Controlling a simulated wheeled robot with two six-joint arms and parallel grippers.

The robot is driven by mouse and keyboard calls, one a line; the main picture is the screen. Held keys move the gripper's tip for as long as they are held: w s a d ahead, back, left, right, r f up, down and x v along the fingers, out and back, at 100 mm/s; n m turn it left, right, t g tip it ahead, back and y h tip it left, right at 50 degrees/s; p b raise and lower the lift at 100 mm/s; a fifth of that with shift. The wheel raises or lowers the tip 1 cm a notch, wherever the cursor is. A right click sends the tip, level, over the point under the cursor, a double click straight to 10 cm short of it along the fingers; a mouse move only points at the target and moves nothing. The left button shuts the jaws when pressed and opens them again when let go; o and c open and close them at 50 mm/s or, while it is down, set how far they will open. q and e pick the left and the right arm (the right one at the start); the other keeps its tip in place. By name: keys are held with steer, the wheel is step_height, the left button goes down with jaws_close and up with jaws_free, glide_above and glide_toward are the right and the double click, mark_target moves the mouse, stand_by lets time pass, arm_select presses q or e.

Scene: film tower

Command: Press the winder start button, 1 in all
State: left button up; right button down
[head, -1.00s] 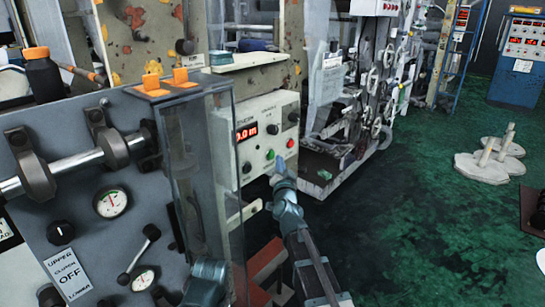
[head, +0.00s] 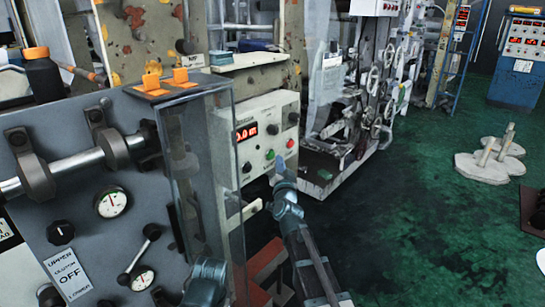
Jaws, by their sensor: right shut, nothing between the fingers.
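A pale control box (head: 262,112) stands at the middle of the head view, with a lit red display (head: 246,132). On its face are a green button (head: 270,155), a red button (head: 290,143) to its right, and black knobs. Which button is the winder start is too small to read. My right gripper (head: 280,167) is shut and empty, with its tips just in front of the lower part of the panel, right of the green button and below the red one. Whether the tips touch the panel cannot be told. My left gripper is not visible.
A clear upright guard (head: 200,170) stands left of the control box, beside a grey machine panel (head: 75,185) with gauges and a roller shaft. A machine with handwheels (head: 366,83) stands behind. Green floor (head: 420,220) is open at the right, with a pale stand (head: 490,167).

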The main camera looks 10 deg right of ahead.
stand_by(0.3)
steer(key=shift+w+a, duration=0.25)
steer(key=shift+w, duration=0.1)
